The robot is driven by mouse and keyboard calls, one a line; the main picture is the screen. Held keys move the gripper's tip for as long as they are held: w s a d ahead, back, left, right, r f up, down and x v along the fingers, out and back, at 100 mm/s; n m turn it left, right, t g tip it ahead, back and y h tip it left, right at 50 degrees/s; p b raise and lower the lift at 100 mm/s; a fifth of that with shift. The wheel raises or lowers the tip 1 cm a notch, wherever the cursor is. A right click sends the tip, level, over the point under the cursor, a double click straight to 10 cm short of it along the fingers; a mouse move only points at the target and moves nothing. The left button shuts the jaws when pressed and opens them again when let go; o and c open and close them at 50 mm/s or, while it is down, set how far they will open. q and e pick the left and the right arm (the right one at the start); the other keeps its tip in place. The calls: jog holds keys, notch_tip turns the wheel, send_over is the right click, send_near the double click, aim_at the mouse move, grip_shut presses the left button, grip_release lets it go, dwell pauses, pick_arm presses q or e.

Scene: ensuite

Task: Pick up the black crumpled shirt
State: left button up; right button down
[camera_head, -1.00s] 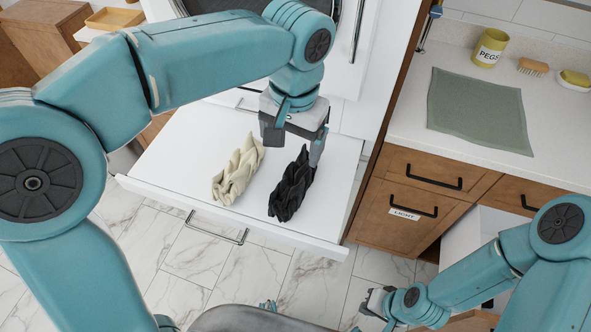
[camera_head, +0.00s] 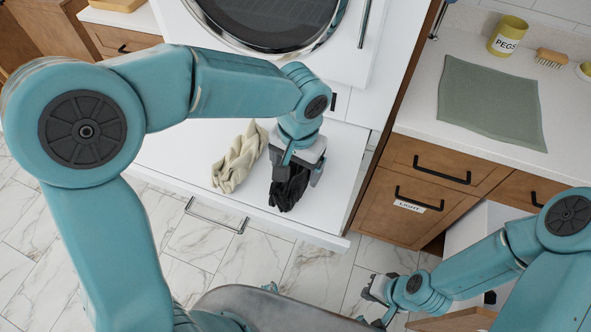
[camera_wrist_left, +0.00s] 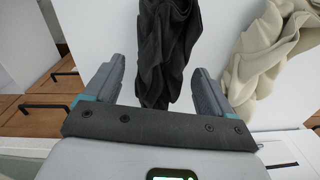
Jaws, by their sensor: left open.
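The black crumpled shirt (camera_head: 287,192) lies on the white pull-out shelf (camera_head: 180,153), partly hidden under my left gripper in the head view. My left gripper (camera_head: 296,180) is open and comes down over the shirt's far part. In the left wrist view the black shirt (camera_wrist_left: 163,55) lies between the two spread fingers (camera_wrist_left: 158,82), with clear gaps on both sides. I cannot tell how high the fingertips are above the shelf. My right gripper (camera_head: 375,295) is low at the right, away from the shirt; its jaws are too small to read.
A cream crumpled cloth (camera_head: 240,158) lies just left of the black shirt; it also shows in the wrist view (camera_wrist_left: 270,55). A counter with a green cloth (camera_head: 490,100), a yellow PEGS pot (camera_head: 508,36) and a brush (camera_head: 551,58) stands right. Wooden drawers (camera_head: 408,200) border the shelf.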

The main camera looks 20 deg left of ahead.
pick_arm(q)
notch_tip(320, 180, down, 4)
jog(key=shift+a+r, duration=0.1)
jog(key=shift+r, duration=0.1)
jog(key=shift+w, duration=0.1)
jog(key=c, duration=0.8)
jog(key=shift+c, duration=0.2)
